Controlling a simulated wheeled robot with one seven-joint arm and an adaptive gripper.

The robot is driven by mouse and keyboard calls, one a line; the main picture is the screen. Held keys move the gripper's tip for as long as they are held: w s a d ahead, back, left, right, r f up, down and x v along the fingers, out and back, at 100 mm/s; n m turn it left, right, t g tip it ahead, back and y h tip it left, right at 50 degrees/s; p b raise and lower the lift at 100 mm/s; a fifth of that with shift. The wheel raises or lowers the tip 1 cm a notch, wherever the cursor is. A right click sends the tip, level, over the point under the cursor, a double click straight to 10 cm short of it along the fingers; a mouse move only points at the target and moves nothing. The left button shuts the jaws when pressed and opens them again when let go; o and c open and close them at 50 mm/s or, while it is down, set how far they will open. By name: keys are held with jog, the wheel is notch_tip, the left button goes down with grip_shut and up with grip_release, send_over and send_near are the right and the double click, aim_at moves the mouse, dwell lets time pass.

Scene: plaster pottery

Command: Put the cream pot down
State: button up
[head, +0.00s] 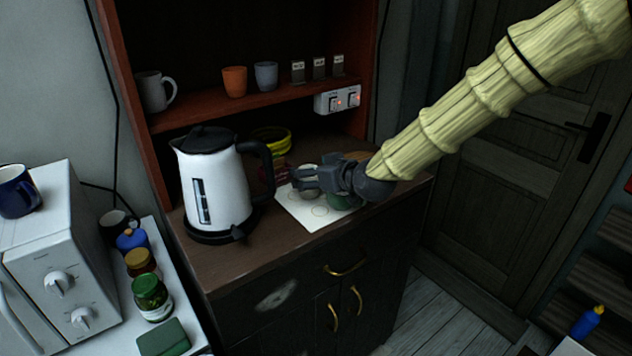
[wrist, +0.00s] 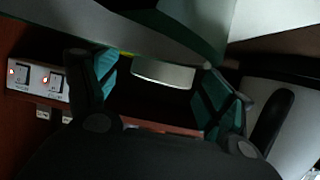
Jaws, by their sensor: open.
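The cream pot (head: 309,169) is at the back of a white sheet with circles (head: 299,213) on the cabinet top, partly hidden behind my gripper (head: 302,180). In the wrist view the cream pot (wrist: 163,74) shows as a short pale cylinder between the teal finger pads of my gripper (wrist: 160,88). The fingers are open, with a dark gap on each side of it. Its base is hidden, so I cannot tell exactly how it meets the sheet. A green pot (head: 340,201) stands under my wrist on the sheet.
A white kettle (head: 222,187) stands close on the left. A yellow-rimmed container (head: 271,138) and a red item (head: 270,171) are behind. A socket strip (head: 338,101) is under the shelf (head: 215,109) holding cups. The front of the sheet is clear.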

jog(key=c, duration=1.3)
jog(key=shift+o, duration=0.2)
